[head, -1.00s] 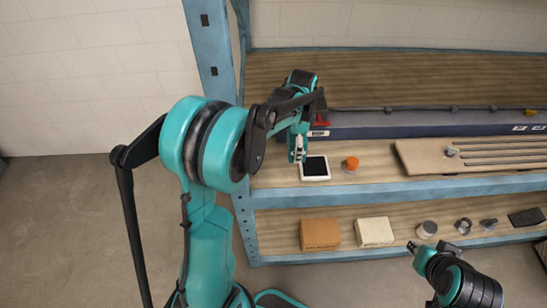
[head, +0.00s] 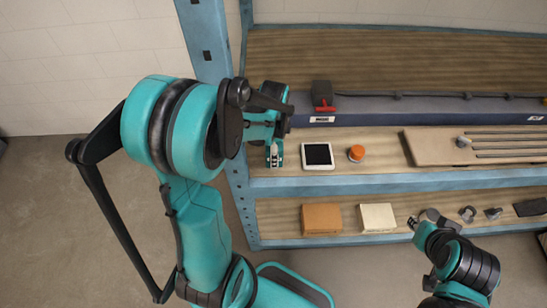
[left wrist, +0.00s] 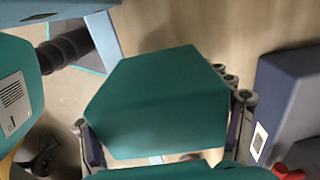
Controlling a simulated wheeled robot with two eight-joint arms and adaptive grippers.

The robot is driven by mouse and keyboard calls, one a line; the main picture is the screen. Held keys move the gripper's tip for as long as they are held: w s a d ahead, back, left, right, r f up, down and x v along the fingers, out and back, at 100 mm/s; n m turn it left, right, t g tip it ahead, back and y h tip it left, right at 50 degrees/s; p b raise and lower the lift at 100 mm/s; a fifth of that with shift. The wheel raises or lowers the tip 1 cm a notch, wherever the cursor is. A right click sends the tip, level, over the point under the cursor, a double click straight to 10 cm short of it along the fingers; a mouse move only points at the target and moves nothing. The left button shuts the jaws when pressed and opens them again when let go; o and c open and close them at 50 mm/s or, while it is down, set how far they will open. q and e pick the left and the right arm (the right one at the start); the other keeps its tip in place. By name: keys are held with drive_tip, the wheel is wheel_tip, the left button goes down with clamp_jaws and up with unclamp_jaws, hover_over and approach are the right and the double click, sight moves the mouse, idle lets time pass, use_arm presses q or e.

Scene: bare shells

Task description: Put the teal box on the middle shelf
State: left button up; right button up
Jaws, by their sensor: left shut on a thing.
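The teal box (left wrist: 160,100) fills the middle of the left wrist view, between the two fingers of my left gripper (left wrist: 165,138), which is shut on it. In the head view my left gripper (head: 274,153) hangs over the left end of the middle shelf (head: 375,184), left of a white-framed dark tablet. The box is mostly hidden there by my arm, and I cannot tell whether it touches the board. My right gripper (head: 413,223) is in front of the lower shelf; its fingers are too small to read.
The white-framed tablet (head: 317,156), an orange knob (head: 356,153) and a grooved board (head: 430,146) lie on the middle shelf. A dark blue rail (head: 370,108) runs behind. A blue post (head: 208,50) stands at left. Orange (head: 321,218) and cream (head: 377,217) boxes sit below.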

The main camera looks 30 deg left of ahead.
use_arm(q)
wheel_tip(320, 180, down, 4)
drive_tip(key=shift+s+r+b, duration=0.1)
drive_tip(key=shift+r+b, duration=0.15)
drive_tip(key=shift+b, duration=0.25)
drive_tip(key=shift+f, duration=0.3)
drive_tip(key=o, duration=1.3)
drive_tip(key=shift+f, duration=0.15)
